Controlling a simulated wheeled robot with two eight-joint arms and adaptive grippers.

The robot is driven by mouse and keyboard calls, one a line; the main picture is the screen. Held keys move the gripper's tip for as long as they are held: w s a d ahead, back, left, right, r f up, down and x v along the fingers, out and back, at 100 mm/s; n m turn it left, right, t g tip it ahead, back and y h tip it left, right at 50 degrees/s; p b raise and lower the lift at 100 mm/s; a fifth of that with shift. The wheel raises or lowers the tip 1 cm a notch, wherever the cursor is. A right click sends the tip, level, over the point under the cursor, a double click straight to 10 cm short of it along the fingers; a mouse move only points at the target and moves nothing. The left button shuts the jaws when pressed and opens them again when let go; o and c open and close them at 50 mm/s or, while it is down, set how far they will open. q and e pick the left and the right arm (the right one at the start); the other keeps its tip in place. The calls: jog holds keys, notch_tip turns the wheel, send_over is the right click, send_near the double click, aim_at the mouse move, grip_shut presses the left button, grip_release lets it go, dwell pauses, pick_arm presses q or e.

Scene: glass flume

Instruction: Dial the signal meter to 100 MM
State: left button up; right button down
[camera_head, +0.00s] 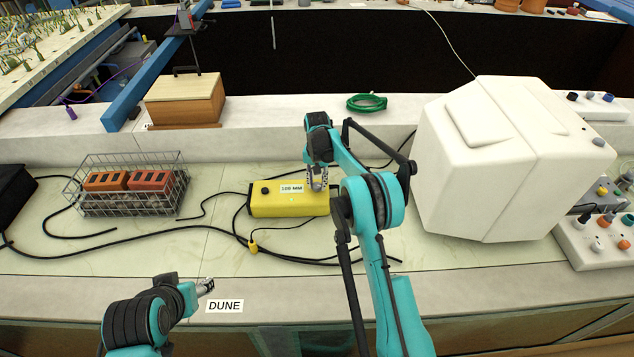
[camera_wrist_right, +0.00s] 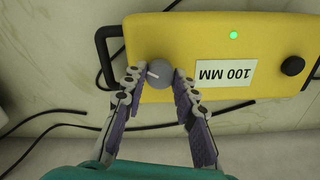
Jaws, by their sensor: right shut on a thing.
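The yellow signal meter (camera_head: 275,208) lies on the pale counter. It carries a white label reading "100 MM" (camera_head: 291,188), a lit green lamp (camera_head: 291,200) and a black knob (camera_head: 265,190) at its left. My right gripper (camera_head: 317,184) is over the meter's right end. In the right wrist view the right gripper (camera_wrist_right: 157,80) is shut on a grey dial (camera_wrist_right: 160,72) with a white pointer line, one finger on each side. The label (camera_wrist_right: 224,74) is upside down there. My left gripper (camera_head: 206,286) is by the front edge, away from the meter; its opening is unclear.
A wire basket (camera_head: 180,180) with orange blocks stands left of the meter. Black cables (camera_head: 120,233) run over the counter. A large white housing (camera_head: 470,160) stands at the right. A wooden box (camera_head: 185,103) and green coil (camera_head: 366,103) sit on the back ledge.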

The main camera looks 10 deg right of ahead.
aim_at(317, 185)
dwell(0.4)
jog(key=c, duration=1.2)
grip_release()
notch_tip(317, 185, up, 12)
